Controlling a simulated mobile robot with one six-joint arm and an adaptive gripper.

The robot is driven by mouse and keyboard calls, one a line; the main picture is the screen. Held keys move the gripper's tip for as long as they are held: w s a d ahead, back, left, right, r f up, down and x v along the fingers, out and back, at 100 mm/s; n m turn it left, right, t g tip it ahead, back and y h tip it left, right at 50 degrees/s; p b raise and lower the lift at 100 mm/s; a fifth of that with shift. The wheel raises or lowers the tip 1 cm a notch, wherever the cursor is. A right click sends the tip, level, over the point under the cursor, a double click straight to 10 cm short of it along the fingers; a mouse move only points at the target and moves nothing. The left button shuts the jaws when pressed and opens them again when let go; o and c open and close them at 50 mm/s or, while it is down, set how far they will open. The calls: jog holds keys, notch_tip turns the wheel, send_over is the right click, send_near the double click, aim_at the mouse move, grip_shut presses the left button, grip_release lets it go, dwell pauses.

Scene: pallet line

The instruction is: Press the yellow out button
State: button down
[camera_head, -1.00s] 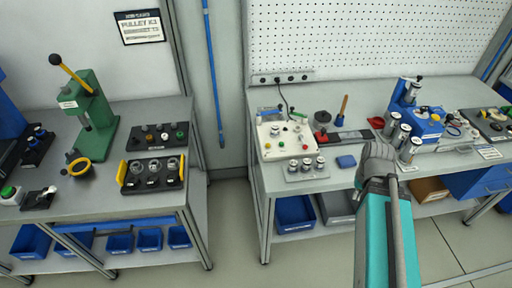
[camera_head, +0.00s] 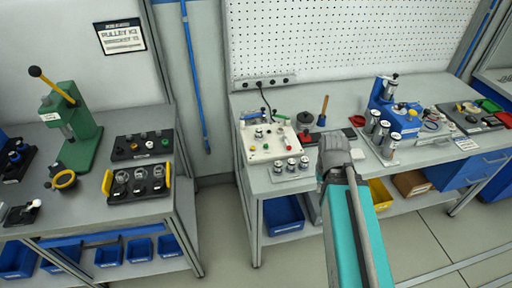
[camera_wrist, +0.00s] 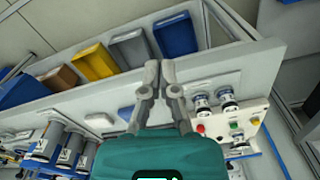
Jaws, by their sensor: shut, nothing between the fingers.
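A white control panel (camera_head: 262,154) lies on the right-hand bench, left of my gripper. It also shows in the wrist view (camera_wrist: 247,104), with a red button (camera_wrist: 201,128), a green button (camera_wrist: 233,125) and a small yellow button (camera_wrist: 254,121) in a row. Its labels are too small to read. My gripper (camera_wrist: 160,70) is shut and empty. In the head view my gripper (camera_head: 333,138) is over the bench's front part, to the right of the panel and apart from it.
Silver cylinders in a holder (camera_head: 291,171) stand in front of the panel. A blue fixture (camera_head: 384,92) with more cylinders stands to the right. Bins sit on the shelf below, including a yellow bin (camera_wrist: 95,61). A green press (camera_head: 84,142) is on the left bench.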

jog(key=w, duration=0.1)
notch_tip(320, 180, up, 4)
jog(key=n+t+h+b, duration=0.25)
jog(key=t+h, duration=0.25)
jog(key=t, duration=0.3)
send_over(254, 146)
jog(key=shift+s+a+p, duration=0.35)
jog(key=shift+p, duration=0.05)
jog(key=shift+f, duration=0.25)
notch_tip(254, 146, down, 8)
jog(key=b, duration=0.8)
jog(key=shift+f+b, duration=0.2)
jog(key=shift+b, duration=0.2)
jog(key=shift+s+f+b, duration=0.25)
jog(key=shift+f+b, duration=0.15)
jog(key=shift+f+b, duration=0.55)
dwell(1.0)
jog(key=shift+r, duration=0.1)
dwell(0.3)
jog(key=shift+r+p, duration=0.9)
jog(key=shift+p, duration=0.1)
